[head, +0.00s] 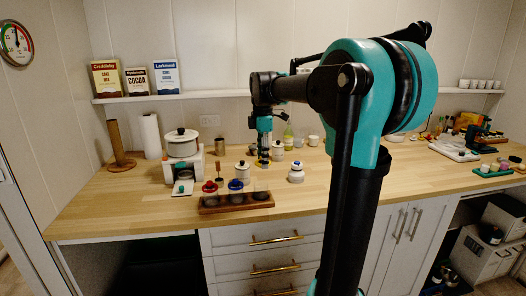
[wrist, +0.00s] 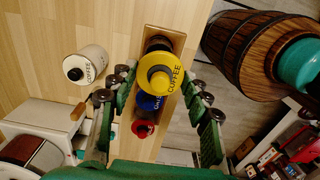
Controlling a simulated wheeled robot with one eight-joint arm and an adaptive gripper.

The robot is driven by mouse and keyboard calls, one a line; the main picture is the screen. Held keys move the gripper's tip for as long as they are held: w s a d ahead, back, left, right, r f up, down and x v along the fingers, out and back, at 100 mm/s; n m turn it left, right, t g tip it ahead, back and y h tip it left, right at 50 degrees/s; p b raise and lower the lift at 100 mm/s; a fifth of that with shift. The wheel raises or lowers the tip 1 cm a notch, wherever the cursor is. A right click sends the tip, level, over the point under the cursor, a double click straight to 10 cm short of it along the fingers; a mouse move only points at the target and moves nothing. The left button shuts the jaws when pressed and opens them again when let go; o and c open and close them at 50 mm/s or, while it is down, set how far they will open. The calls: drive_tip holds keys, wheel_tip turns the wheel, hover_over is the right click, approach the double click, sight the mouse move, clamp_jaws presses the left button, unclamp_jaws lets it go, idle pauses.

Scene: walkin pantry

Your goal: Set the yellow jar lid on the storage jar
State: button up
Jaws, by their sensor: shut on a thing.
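My gripper (head: 264,160) is above the counter, behind the right end of the wooden rack in the head view. The lid is hard to make out in the head view. A cream storage jar with dark lettering (wrist: 86,65) stands left of the lid in the wrist view, apart from it. It appears to be the jar behind the rack (head: 242,172). A dark round part shows at its top; I cannot tell whether it is open.
The wooden rack (head: 208,207) holds a red lid (head: 210,187) and a blue lid (head: 235,186). A small white jar (head: 296,174) stands right of my gripper. A white pot (head: 181,144) sits on a scale at left. The front right counter is clear.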

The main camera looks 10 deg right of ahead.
drive_tip(key=shift+a+f, duration=0.35)
drive_tip(key=shift+f, duration=3.05)
drive_tip(key=shift+f, duration=0.45)
drive_tip(key=o, duration=1)
drive_tip(key=shift+c, duration=0.2)
drive_tip(key=o, duration=0.5)
drive_tip(key=shift+r, duration=3.45)
